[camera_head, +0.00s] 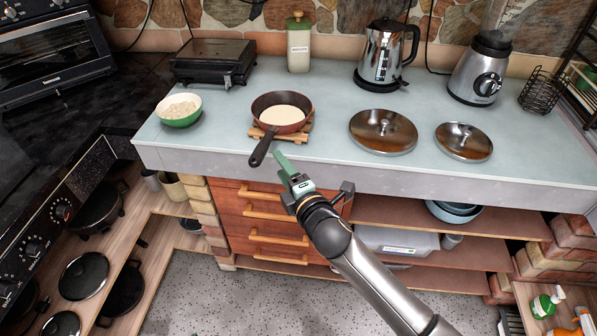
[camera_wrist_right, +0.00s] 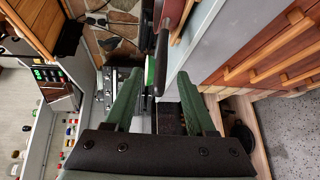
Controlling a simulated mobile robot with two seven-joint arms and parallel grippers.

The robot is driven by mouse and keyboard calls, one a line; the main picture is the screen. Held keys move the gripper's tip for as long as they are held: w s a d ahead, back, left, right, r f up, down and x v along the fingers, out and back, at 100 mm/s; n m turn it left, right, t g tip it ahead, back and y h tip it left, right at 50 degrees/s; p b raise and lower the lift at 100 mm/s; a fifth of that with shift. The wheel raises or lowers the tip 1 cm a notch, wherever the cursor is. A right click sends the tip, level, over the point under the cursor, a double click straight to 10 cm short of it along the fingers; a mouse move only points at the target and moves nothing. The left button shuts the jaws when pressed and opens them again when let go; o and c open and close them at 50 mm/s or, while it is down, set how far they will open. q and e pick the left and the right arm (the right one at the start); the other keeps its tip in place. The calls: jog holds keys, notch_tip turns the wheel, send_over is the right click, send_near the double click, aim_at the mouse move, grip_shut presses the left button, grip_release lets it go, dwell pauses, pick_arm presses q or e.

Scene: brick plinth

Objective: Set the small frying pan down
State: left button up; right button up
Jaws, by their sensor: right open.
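The small frying pan (camera_head: 263,103) is reddish-brown with a pale layer of batter-like content inside. It sits level on a slatted wooden trivet (camera_head: 297,138) on the counter. Its black handle (camera_head: 262,148) points toward me past the counter's front edge. My right gripper (camera_head: 281,163) is just in front of that edge, beside the handle's end. In the wrist view my right gripper (camera_wrist_right: 158,102) has its green fingers wide apart, with the dark handle (camera_wrist_right: 162,62) showing beyond and between them, not gripped. My left gripper is not in view.
On the counter (camera_head: 225,140) are a green bowl of pale powder (camera_head: 181,113) left of the pan, a black grill (camera_head: 213,62), a jar (camera_head: 299,45), a kettle (camera_head: 381,55) and a blender (camera_head: 481,72) behind, and two metal lids (camera_head: 383,131) to the right. Drawers (camera_head: 265,228) are below.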

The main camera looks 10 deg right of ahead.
jog(key=s+d+f+m+g+h, duration=0.1)
jog(key=s+d+f+m+g, duration=0.2)
jog(key=s+f+m, duration=0.7)
jog(key=s+d+f+m+g+h, duration=0.1)
jog(key=s+d+f+m+g, duration=0.2)
jog(key=s+d+f+m, duration=0.5)
jog(key=s+f+m, duration=0.2)
jog(key=s+f, duration=0.2)
jog(key=s, duration=0.5)
jog(key=shift+d+f, duration=0.15)
jog(key=shift+d, duration=0.1)
jog(key=shift+g, duration=0.3)
